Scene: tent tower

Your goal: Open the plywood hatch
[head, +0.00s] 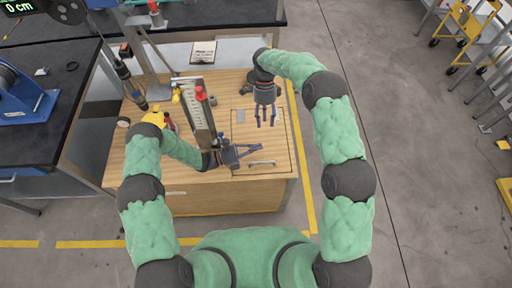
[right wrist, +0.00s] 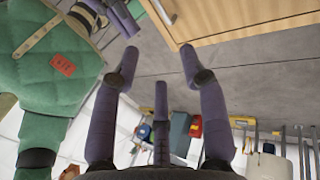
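The plywood hatch (head: 276,140) is a panel outlined by a dark seam in the top of a plywood bench, lying flat and flush. A metal bar handle (head: 262,163) sits near its front edge; what looks like the same handle shows at the top of the right wrist view (right wrist: 164,12). My left gripper (head: 260,148) reaches in from the left over the hatch, just behind the handle and apart from it; its finger opening is unclear. My right gripper (head: 266,119) hangs over the hatch's rear part, fingers spread and empty; the fingers also show in the right wrist view (right wrist: 160,65).
A measuring post with red parts (head: 199,110) stands left of the hatch. A clipboard (head: 203,51) lies behind. A black-topped bench (head: 50,120) with a blue device (head: 20,98) is at left. Open floor (head: 420,180) lies right; a yellow cart (head: 468,28) stands far right.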

